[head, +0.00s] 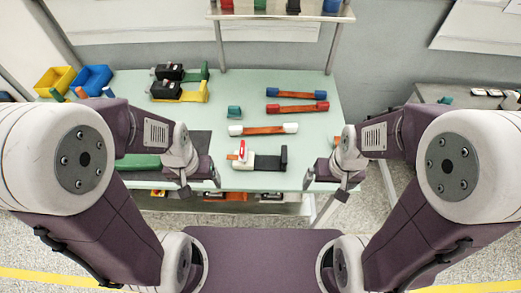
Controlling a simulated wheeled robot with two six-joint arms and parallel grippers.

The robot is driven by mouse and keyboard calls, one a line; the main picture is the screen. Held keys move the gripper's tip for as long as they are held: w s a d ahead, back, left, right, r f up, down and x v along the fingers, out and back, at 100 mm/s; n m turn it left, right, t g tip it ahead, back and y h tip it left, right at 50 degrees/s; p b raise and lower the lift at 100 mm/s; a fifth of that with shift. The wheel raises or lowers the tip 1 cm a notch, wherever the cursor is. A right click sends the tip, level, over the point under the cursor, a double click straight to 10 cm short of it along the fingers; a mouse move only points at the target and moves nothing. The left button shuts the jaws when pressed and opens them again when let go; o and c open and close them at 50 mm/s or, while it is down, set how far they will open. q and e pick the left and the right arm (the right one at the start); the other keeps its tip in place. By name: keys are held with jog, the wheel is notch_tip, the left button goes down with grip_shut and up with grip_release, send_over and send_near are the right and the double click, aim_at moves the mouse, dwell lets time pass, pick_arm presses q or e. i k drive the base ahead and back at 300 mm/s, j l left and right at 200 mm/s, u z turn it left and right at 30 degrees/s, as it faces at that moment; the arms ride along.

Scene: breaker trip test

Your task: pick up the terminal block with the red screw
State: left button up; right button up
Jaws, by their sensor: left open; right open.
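A small teal block (234,112) sits mid-table, left of the copper bars; it may be a terminal block, but it is too small to show a screw colour. A white device with a red part (243,153) and a black upright end stands near the table's front edge; I cannot tell whether the red part is a screw. Another small teal block (445,100) is on the right side bench. My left gripper (200,186) is open and empty at the front edge, left of the white device. My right gripper (325,184) is open and empty, right of it.
Copper bars with blue ends (295,94), red ends (297,107) and white ends (263,130) lie on the pale green table (205,120). Black devices on yellow and green holders (182,92) stand at back left, near yellow (55,80) and blue bins (91,78). A shelf (281,16) spans above.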

aim_at(251, 161)
jog(key=j+z, duration=0.2)
jog(key=j, duration=0.2)
jog(key=k+j+z, duration=0.2)
jog(key=j, duration=0.2)
jog(key=k+j+z, duration=0.2)
jog(key=j, duration=0.2)
jog(key=i, duration=0.1)
